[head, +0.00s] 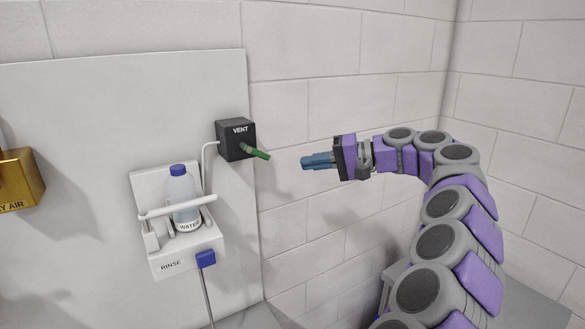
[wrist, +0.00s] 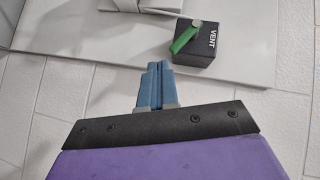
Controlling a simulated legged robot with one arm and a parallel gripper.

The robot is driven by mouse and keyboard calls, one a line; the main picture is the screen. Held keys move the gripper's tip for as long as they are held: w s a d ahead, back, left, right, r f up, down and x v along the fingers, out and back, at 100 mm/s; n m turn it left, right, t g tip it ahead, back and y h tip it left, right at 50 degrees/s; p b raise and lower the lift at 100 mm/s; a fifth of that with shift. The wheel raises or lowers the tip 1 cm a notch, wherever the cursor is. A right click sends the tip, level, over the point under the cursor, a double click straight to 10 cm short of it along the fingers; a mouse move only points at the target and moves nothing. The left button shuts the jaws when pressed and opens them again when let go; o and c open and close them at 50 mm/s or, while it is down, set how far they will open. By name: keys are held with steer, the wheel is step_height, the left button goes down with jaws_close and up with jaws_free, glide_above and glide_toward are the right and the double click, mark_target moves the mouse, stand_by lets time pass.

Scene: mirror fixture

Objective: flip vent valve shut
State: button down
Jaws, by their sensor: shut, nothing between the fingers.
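The vent valve is a black box (head: 236,140) marked VENT on the right part of the pale wall panel. Its green lever (head: 256,152) sticks out from the front and points right and slightly down in the head view. In the wrist view the box (wrist: 205,45) is at the upper right, with the green lever (wrist: 185,38) slanting across its left side. My gripper (head: 304,162) is to the right of the lever, apart from it. Its blue fingers (wrist: 155,72) are shut and empty, and point toward the panel.
A white holder (head: 160,262) marked RINSE, with a water bottle (head: 183,190) behind a white bar, is below left of the valve. A thin pale tube (head: 204,160) runs by the box. A yellow box (head: 20,180) is at far left. Bare wall lies right of the valve.

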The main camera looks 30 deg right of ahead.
steer(key=a+f+n+g+b, duration=0.1)
steer(key=a+f+g+b, duration=0.25)
steer(key=a, duration=0.45)
steer(key=a+f+n+g+b, duration=0.2)
steer(key=a+f+b, duration=0.15)
steer(key=a, duration=0.45)
steer(key=s+a+f+n+g+h+b, duration=0.2)
steer(key=s+a+f+g+b, duration=0.25)
steer(key=s+a+f, duration=0.8)
steer(key=s+a+f+g+h+b, duration=0.1)
steer(key=s+a+f+h+b, duration=0.1)
steer(key=s+f, duration=0.4)
steer(key=s+a+f+h+b, duration=0.1)
steer(key=s+f+h+b, duration=0.15)
steer(key=f, duration=0.55)
steer(key=s+d+f+h+b, duration=0.2)
steer(key=s+d+f, duration=0.1)
steer(key=s+f, duration=0.4)
steer(key=s+d+f+n+g+h+b, duration=0.1)
steer(key=s+d+f+h+b, duration=0.1)
steer(key=s+f, duration=0.5)
steer(key=shift+s+d+f+h+b, duration=0.2)
steer(key=shift+d+f+h+b, duration=0.15)
steer(key=shift+d+f+b, duration=0.45)
